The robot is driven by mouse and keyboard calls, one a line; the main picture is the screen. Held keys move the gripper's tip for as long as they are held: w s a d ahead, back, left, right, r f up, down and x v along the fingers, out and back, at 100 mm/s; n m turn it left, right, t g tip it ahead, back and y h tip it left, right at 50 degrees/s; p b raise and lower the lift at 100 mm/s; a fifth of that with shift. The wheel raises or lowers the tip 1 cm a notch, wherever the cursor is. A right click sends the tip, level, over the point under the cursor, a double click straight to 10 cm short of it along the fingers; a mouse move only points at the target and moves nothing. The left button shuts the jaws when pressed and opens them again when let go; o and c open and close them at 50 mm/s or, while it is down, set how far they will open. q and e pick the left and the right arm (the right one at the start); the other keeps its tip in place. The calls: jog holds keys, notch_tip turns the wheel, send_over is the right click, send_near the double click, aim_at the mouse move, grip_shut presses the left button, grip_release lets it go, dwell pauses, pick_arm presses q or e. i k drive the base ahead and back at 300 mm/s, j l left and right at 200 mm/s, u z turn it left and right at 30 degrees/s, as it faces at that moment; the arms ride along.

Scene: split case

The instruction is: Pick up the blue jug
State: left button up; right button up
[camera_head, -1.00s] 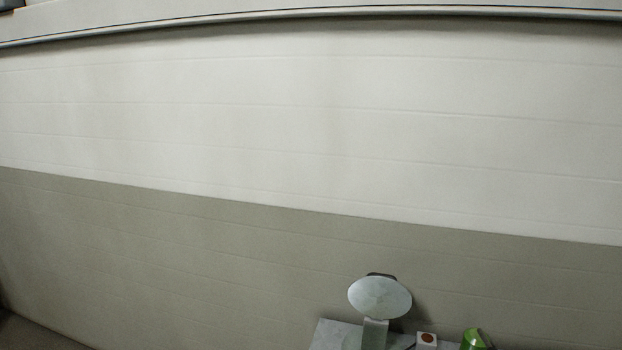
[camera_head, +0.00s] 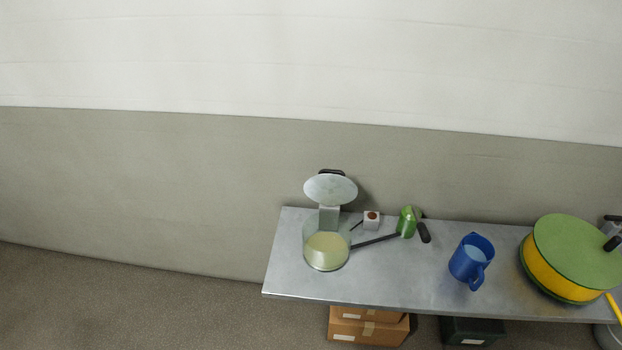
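The blue jug (camera_head: 464,265) stands upright on the grey metal table (camera_head: 390,285), right of the table's middle. Its handle faces the near side, toward the lower right. The inside of the jug looks pale blue. Neither of my grippers shows in the head view, and nothing is touching the jug.
Cardboard boxes (camera_head: 366,327) and a dark crate (camera_head: 472,331) sit below the table.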

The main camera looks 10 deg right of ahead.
aim_at(473, 254)
jog(key=z, duration=1.55)
